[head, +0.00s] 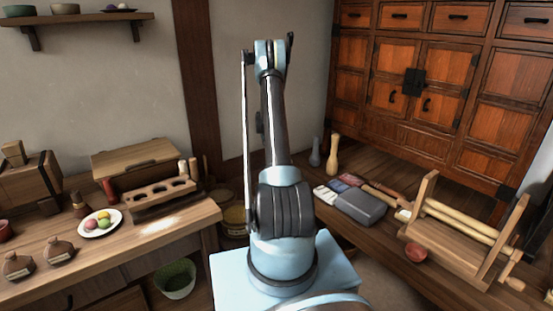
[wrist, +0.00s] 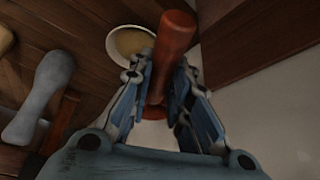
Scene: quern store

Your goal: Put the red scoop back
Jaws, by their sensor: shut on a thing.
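My gripper (wrist: 158,108) is shut on a red, rounded, handle-like thing (wrist: 177,38), which I take for the red scoop. It stands lengthwise between the fingers, with its wide end toward the top of the wrist view. A small red part shows below the fingers; no scoop bowl can be made out. In the head view my arm hides the gripper and what it holds. A wooden rack with dark round holes (head: 150,194) stands on the left bench. A small red cylinder (head: 110,189) stands beside it.
A plate with coloured balls (head: 100,222) is on the left bench.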

